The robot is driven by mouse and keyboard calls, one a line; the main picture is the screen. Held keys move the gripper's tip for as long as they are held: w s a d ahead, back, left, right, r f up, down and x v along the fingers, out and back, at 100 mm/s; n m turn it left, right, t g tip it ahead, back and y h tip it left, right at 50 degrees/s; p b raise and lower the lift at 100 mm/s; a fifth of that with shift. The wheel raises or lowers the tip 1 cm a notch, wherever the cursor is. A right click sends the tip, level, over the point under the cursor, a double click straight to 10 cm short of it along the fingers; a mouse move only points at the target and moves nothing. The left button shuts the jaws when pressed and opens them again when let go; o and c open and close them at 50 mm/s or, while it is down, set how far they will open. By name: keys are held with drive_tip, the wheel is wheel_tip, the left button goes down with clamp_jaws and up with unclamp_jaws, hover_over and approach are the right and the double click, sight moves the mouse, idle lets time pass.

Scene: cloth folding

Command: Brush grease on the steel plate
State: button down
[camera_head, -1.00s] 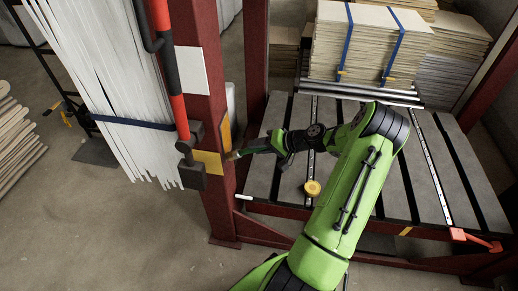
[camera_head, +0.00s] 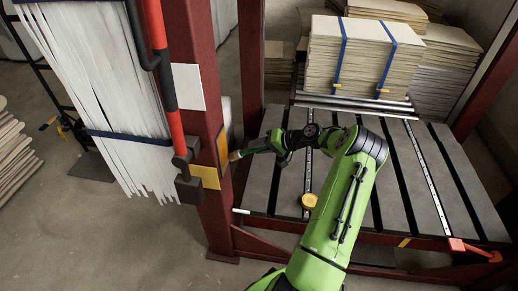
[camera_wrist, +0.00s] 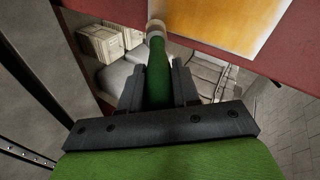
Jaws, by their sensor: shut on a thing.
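The steel plate (camera_head: 223,147) shows orange on the right side of a red post. My gripper (camera_head: 284,146) is shut on a brush with a green handle (camera_wrist: 158,78). In the head view the brush (camera_head: 248,152) points left, its tip close to the plate's lower part. In the wrist view the pale brush head lies just left of the plate's near corner. I cannot tell whether the bristles touch it.
The red post (camera_head: 208,120) carries a white panel (camera_head: 187,86) and a yellow patch (camera_head: 206,176). White strips (camera_head: 95,90) hang at the left.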

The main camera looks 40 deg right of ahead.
drive_tip(key=s+a, duration=0.5)
drive_tip(key=a, duration=0.1)
idle(0.5)
drive_tip(key=shift+a, duration=0.1)
drive_tip(key=shift+s+d+p, duration=0.15)
drive_tip(key=shift+s+d, duration=0.8)
drive_tip(key=shift+s, duration=0.2)
drive_tip(key=shift+s+d+p, duration=0.15)
drive_tip(key=shift+s+d, duration=0.8)
drive_tip(key=shift+s, duration=0.2)
drive_tip(key=shift+s+d, duration=0.9)
drive_tip(key=shift+s, duration=0.3)
